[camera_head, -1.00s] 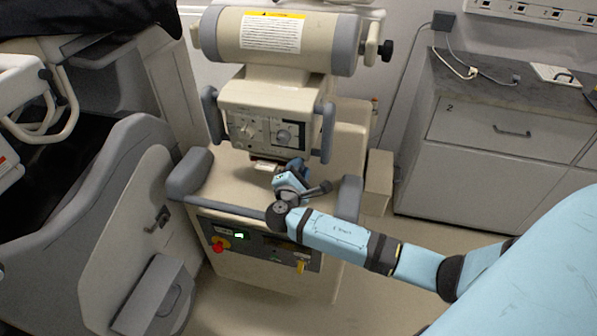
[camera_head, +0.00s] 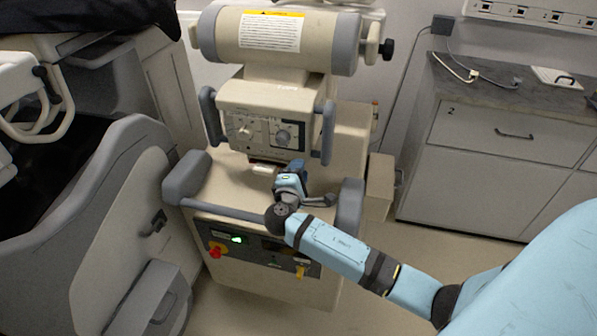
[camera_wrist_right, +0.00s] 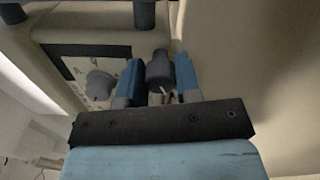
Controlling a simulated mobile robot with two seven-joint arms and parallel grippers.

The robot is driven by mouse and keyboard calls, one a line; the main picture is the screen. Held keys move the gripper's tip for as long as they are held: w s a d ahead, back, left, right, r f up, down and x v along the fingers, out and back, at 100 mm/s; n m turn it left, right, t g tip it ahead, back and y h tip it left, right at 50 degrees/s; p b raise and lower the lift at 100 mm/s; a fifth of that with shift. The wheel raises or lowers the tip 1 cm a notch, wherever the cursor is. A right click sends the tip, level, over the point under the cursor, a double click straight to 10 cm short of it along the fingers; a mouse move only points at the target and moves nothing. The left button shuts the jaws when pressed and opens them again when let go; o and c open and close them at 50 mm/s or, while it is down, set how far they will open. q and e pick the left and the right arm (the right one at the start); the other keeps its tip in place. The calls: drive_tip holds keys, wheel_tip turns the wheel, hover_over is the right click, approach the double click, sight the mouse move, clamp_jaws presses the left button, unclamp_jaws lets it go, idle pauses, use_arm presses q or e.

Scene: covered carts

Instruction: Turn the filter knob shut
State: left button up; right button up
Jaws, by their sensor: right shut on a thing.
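My right gripper (camera_wrist_right: 158,83) is shut on a dark grey knob (camera_wrist_right: 160,68) in the right wrist view; one blue finger lies on each side of it. A pale line shows on the knob's near side. A second, lighter grey knob (camera_wrist_right: 99,84) sits to its left on the dark-framed panel, apart from the fingers. In the head view my right gripper (camera_head: 291,172) is just below the beige machine's control panel (camera_head: 262,132); its fingertip contact is hard to make out there. No label is readable on the gripped knob. My left gripper is not in view.
A grey bar (camera_head: 228,208) crosses the machine below my wrist. Grey handles stand at the panel's left (camera_head: 211,118) and right (camera_head: 328,133). A cabinet (camera_head: 490,150) stands at the right.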

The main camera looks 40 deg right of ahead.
drive_tip(key=shift+f, duration=0.1)
drive_tip(key=o, duration=0.9)
drive_tip(key=shift+s, duration=0.1)
drive_tip(key=v, duration=1.3)
drive_tip(key=shift+s+a, duration=0.25)
